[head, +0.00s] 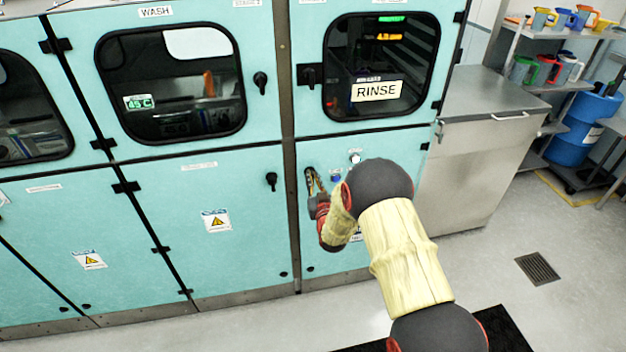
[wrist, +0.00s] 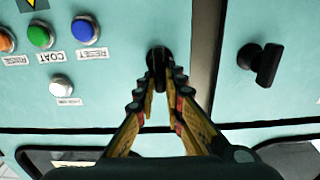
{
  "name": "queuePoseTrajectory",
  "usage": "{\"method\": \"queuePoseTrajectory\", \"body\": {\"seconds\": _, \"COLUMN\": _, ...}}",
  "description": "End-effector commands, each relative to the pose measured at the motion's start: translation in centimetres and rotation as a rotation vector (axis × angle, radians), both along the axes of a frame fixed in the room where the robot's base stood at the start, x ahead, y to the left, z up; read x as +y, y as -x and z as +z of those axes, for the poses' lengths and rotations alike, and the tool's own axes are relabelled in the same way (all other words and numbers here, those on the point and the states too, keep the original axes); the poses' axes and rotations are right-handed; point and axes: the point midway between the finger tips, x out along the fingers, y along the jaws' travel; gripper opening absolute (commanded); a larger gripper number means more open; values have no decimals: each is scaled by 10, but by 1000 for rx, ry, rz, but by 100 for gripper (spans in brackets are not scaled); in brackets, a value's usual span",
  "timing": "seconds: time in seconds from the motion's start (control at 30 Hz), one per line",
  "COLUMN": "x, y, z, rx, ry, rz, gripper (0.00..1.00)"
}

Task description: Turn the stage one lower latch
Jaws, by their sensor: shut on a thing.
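My gripper (head: 311,180) is at the left edge of the lower teal panel below the RINSE window. In the wrist view, its fingertips (wrist: 157,78) close around a black latch (wrist: 155,55), which is mostly hidden between them; its angle cannot be told. A second black latch (head: 271,181) sits on the lower panel below the WASH window, across the dark post, apart from my gripper. It also shows in the wrist view (wrist: 262,63), to the right of my fingers. I see no stage number that I can read beside either latch.
Buttons sit close to my gripper: blue (wrist: 85,30), green (wrist: 40,36) and white (wrist: 61,86). Upper latches (head: 260,81) and (head: 308,76) are on the upper doors. A steel cabinet (head: 485,150) stands to the right. The floor (head: 480,265) is mostly clear.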

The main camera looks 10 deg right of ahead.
Motion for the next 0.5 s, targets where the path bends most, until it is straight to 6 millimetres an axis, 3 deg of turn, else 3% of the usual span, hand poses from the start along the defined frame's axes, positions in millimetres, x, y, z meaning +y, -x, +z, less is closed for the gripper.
{"method": "queuePoseTrajectory", "body": {"seconds": 0.27, "x": -1, "y": 0, "z": -2, "rx": -1, "ry": -83, "rz": 0, "gripper": 0}}
{"method": "queuePoseTrajectory", "body": {"seconds": 0.5, "x": -4, "y": 0, "z": -3, "rx": -2, "ry": -266, "rz": 0, "gripper": 0}}
